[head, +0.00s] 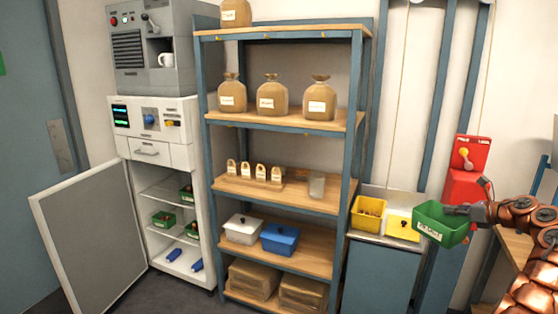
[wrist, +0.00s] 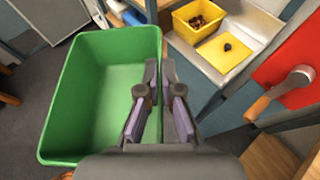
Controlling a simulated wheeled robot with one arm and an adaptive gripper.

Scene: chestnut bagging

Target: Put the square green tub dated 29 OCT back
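My gripper (head: 460,209) is shut on the wall of a square green tub (head: 440,224), which it holds in the air at the right of the head view. The tub is slightly tilted and has a pale label on its front, too small to read. In the wrist view the tub (wrist: 98,140) is open-topped and looks empty. Its right wall sits between the fingers of my gripper (wrist: 158,80). The white cabinet (head: 138,217) at the left stands open. Several smaller-looking green tubs with dark contents, such as one on its middle shelf (head: 163,219), are inside.
A yellow tub of chestnuts (head: 368,214) and a yellow lid (head: 402,229) rest on a counter beside the tub. A red lever unit (head: 468,165) is behind. A shelf rack (head: 277,195) stands between cabinet and counter. The cabinet door (head: 88,245) swings out left.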

